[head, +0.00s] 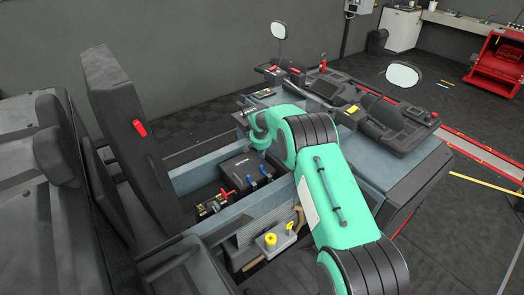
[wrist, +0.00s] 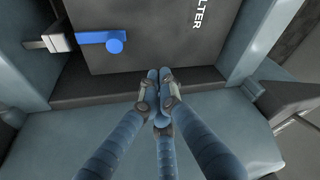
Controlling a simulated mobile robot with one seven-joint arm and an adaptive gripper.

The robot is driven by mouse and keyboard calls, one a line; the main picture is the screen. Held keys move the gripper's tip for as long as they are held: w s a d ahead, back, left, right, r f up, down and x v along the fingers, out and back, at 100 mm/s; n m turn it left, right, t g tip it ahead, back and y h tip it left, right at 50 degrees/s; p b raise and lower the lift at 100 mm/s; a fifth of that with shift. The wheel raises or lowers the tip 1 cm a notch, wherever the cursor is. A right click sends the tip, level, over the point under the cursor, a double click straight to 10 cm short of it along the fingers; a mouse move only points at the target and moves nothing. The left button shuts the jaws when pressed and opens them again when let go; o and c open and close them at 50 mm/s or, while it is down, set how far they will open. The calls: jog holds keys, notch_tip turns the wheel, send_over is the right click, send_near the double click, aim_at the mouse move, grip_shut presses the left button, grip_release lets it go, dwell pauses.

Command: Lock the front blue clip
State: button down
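Two blue clips, one on the left (head: 252,181) and one on the right (head: 266,170), show beside the black filter box (head: 238,169) in the open bay. In the wrist view one blue clip (wrist: 98,38) lies across the edge of the black box (wrist: 150,40), its round knob over the lid and a pale metal catch at its left. I cannot tell which of the two it is. My gripper (wrist: 160,75) is shut and empty, its fingertips together, below and right of that clip and apart from it.
Red-handled parts (head: 212,204) sit left of the clips in the bay. A yellow-capped container (head: 270,240) stands nearer, beyond the bay's blue-grey wall. The raised seat panel (head: 125,130) bounds the left; the dashboard (head: 350,105) and steering controls lie beyond my arm.

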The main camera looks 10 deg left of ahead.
jog(key=shift+f, duration=0.25)
jog(key=shift+s, duration=1.95)
jog(key=shift+b, duration=0.3)
jog(key=shift+s+d, duration=0.85)
jog(key=shift+w, duration=2)
jog(key=shift+r, duration=0.4)
jog(key=p+v, duration=0.1)
jog(key=v, duration=0.8)
jog(key=shift+s, duration=0.2)
jog(key=shift+r, duration=0.2)
